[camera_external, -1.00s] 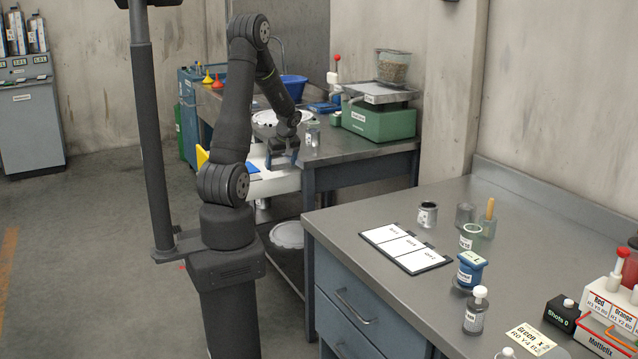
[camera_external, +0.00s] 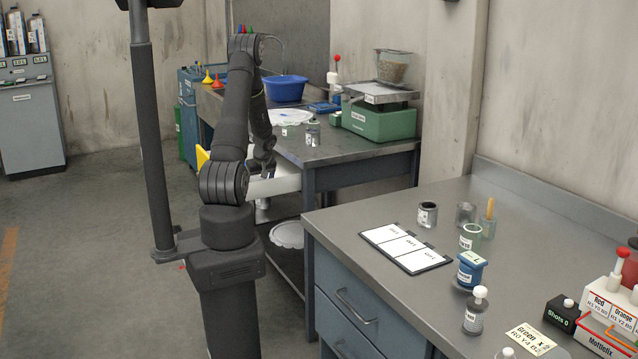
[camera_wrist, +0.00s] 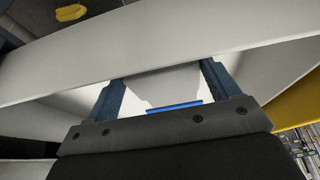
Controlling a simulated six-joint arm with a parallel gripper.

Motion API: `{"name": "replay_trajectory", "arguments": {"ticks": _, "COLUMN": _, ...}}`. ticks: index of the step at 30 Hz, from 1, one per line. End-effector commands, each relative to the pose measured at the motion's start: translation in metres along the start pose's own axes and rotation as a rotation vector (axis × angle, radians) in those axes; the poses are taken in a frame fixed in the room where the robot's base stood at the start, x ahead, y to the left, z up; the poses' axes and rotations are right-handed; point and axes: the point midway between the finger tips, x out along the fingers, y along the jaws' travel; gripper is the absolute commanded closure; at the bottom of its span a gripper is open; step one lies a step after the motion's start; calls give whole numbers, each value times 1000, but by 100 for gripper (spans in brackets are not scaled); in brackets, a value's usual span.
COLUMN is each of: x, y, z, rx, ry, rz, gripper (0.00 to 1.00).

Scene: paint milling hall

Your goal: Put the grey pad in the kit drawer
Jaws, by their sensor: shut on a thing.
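My gripper (camera_external: 262,170) is down at the open white kit drawer (camera_external: 283,184) under the far bench, in the external view. In the wrist view its two blue-grey fingers (camera_wrist: 163,90) stand apart, with a pale grey flat piece (camera_wrist: 160,84) between them. It looks like the grey pad, and the gripper is shut on it. The near white drawer wall (camera_wrist: 150,48) crosses the wrist view just beyond the fingertips. A blue strip (camera_wrist: 175,107) shows beside the pad. The pad is hidden in the external view.
A yellow piece (camera_external: 202,157) stands at the drawer's left. The far bench holds a blue bowl (camera_external: 285,88), a green scale (camera_external: 380,121) and small cans. The near bench (camera_external: 345,215) is at the right.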

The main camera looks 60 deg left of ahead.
Motion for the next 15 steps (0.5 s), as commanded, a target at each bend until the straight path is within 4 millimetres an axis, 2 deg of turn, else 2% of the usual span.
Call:
{"name": "replay_trajectory", "arguments": {"ticks": 3, "x": 7, "y": 0, "z": 3, "rx": 0, "ry": 0, "rz": 0, "gripper": 41}}
{"name": "replay_trajectory", "arguments": {"ticks": 14, "x": 10, "y": 0, "z": 4, "rx": 2, "ry": 0, "rz": 0, "gripper": 41}}
{"name": "replay_trajectory", "arguments": {"ticks": 15, "x": 10, "y": 0, "z": 4, "rx": 2, "ry": 1, "rz": 0, "gripper": 11}}
